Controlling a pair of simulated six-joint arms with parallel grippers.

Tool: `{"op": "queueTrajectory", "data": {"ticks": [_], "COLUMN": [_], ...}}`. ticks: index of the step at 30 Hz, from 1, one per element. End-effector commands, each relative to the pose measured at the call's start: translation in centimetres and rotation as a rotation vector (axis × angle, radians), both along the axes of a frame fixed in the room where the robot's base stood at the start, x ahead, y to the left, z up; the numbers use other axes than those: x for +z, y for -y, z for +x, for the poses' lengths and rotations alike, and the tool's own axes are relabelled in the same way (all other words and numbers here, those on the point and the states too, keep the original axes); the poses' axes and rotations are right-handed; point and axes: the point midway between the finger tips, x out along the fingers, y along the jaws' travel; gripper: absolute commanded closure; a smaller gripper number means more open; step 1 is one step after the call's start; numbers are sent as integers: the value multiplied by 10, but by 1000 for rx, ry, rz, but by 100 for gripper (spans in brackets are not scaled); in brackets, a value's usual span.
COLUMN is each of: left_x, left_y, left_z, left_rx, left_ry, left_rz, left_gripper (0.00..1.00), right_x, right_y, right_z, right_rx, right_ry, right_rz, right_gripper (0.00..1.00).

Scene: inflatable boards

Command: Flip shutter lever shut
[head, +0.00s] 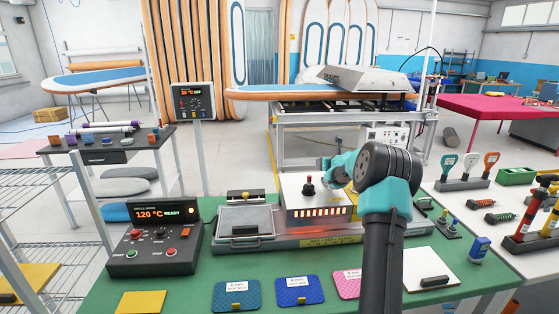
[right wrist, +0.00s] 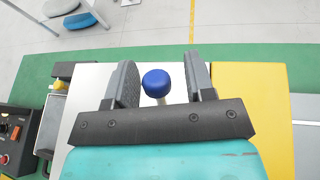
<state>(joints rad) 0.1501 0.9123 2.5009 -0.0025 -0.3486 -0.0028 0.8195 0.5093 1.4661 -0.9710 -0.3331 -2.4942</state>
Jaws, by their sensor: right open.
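A lever with a round blue knob (right wrist: 157,83) on a pale stem shows in the right wrist view. I take it as the shutter lever. My right gripper (right wrist: 160,62) is open, with one grey finger on each side of the knob. The knob is nearer the left finger, with gaps visible on both sides. My left gripper is not in view.
A black control box (head: 152,247) reading 120 °C stands left on the green bench. A grey plate press (head: 243,222) is beside the white box. Blue patches (head: 298,290) lie in front.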

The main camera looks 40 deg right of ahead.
Motion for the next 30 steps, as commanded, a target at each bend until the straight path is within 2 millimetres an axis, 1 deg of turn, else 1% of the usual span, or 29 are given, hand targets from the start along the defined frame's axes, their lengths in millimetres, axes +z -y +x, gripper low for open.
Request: {"op": "queueTrajectory", "data": {"ticks": [1, 6, 9, 11, 13, 17, 21, 24, 27, 30], "left_x": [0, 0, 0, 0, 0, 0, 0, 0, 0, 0], "left_y": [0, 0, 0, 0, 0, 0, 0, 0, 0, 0], "left_z": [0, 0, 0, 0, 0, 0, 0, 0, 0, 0], "left_rx": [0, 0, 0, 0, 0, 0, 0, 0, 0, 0], "left_ry": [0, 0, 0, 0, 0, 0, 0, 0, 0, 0], "left_rz": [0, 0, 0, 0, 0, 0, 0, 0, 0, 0], "left_gripper": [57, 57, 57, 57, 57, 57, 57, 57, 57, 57], "right_x": [11, 52, 73, 81, 83, 75, 66, 60, 56, 55], "right_y": [1, 3, 2, -1, -7, -24, -46, -60, -69, -71], "right_z": [-4, -21, -33, -41, -53, -78, -108, -127, -136, -139], "right_rx": [0, 6, 10, 12, 12, 8, 3, -1, -3, -3], "right_ry": [10, 56, 75, 81, 76, 48, 15, -2, -13, -16], "right_rz": [-11, -52, -72, -78, -73, -46, -17, 3, 13, 16], "right_gripper": [51, 51, 51, 51, 51, 51, 51, 51, 51, 51]}}
